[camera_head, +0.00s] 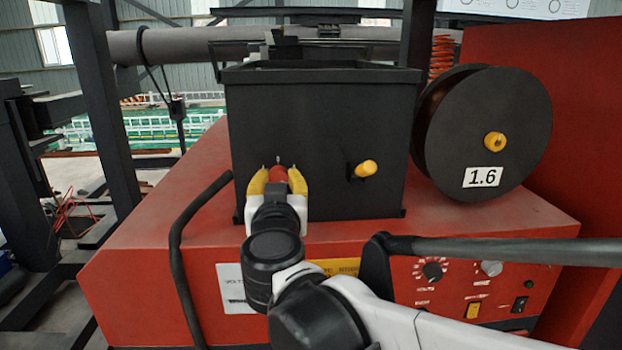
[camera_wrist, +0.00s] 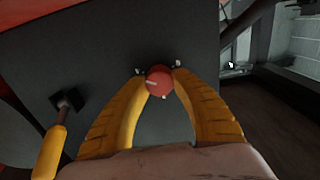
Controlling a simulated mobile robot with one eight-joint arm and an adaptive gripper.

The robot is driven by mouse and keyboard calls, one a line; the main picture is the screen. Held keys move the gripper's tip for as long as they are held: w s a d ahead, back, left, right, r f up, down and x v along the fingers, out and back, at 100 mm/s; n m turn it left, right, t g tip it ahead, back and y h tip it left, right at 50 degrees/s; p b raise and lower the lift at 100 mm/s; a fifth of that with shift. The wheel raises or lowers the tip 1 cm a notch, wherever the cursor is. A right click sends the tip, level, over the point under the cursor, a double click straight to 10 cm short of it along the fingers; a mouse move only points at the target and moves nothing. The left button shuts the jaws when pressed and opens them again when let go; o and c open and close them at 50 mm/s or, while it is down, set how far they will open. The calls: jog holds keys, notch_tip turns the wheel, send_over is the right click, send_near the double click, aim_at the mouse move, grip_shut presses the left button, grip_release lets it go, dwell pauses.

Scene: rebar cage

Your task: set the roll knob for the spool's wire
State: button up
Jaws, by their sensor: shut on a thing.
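The roll knob is red and round (camera_head: 278,174) and sits on the front face of a black box (camera_head: 320,120). In the wrist view the knob (camera_wrist: 159,81) shows a pale pointer line and small pale marks around it. My gripper (camera_head: 278,176) has yellow fingers; in the wrist view its fingertips (camera_wrist: 159,76) are shut on the knob's two sides. The wire spool (camera_head: 465,120) is at the right, with a black flange, a yellow hub and a white label reading 1.6. The scale's figures around the knob are too small to read.
A yellow-handled lever (camera_head: 364,170) stands out from the box right of the knob; its handle (camera_wrist: 50,150) is at lower left in the wrist view. The red machine (camera_head: 150,270) carries a control panel (camera_head: 470,285) with a dial and switches. A black bent handle (camera_head: 180,240) rises at left.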

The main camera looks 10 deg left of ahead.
jog(key=shift+r, duration=0.1)
jog(key=o, duration=1.2)
jog(key=v, duration=1.2)
jog(key=shift+a, duration=0.1)
